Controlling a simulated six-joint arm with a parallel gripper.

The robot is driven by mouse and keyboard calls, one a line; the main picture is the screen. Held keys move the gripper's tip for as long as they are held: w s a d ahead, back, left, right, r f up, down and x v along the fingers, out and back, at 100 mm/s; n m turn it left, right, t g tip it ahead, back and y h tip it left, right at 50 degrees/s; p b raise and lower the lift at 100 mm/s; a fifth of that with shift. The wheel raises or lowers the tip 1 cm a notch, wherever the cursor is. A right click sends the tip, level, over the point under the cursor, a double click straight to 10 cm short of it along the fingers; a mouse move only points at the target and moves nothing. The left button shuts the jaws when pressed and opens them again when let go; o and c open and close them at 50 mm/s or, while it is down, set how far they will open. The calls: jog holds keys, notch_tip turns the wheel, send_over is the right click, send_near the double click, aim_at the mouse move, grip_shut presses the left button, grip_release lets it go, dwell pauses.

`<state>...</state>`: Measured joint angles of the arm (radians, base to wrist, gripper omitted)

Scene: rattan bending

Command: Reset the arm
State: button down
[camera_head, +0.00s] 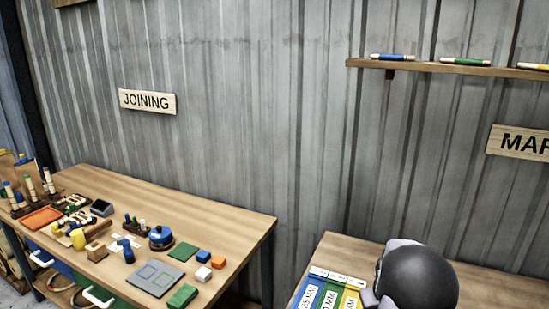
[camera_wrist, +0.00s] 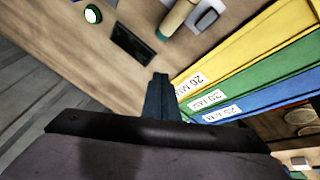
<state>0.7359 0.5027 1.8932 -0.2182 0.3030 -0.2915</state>
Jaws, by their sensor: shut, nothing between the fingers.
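My gripper (camera_wrist: 159,82) shows in the wrist view, its dark fingers together and empty. The fingertips appear over the edge of a wooden table (camera_wrist: 112,75), beside the labelled ends of yellow (camera_wrist: 250,50), green (camera_wrist: 255,78) and blue (camera_wrist: 265,97) strips or bins. I cannot tell how high the fingers are above them. In the head view, a dark rounded part of my arm (camera_head: 418,279) stands at the lower right, in front of the right table (camera_head: 490,287). My fingers are not visible there.
The labelled blue (camera_head: 308,297), green (camera_head: 330,299) and yellow (camera_head: 351,300) pieces lie close to my arm. The left table (camera_head: 215,215) holds blocks, a grey board (camera_head: 155,279) and a blue-topped pot (camera_head: 161,237). A wall shelf (camera_head: 445,68) holds coloured tubes. A gap separates the tables.

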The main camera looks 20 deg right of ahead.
jog(key=s+a+r+n+g+y, duration=0.1)
jog(key=s+a, duration=0.1)
jog(key=a, duration=1)
jog(key=s+a+r+n+y, duration=0.1)
jog(key=s+a+y, duration=0.1)
jog(key=a, duration=0.9)
jog(key=s+a+g+y, duration=0.1)
jog(key=s+a+g, duration=0.1)
jog(key=s+a, duration=0.9)
jog(key=shift+a+r+n, duration=0.2)
jog(key=shift+a+n, duration=0.2)
jog(key=shift+a, duration=0.45)
notch_tip(320, 180, down, 42)
jog(key=b, duration=4.1)
jog(key=shift+r+b, duration=0.2)
jog(key=shift+b, duration=0.1)
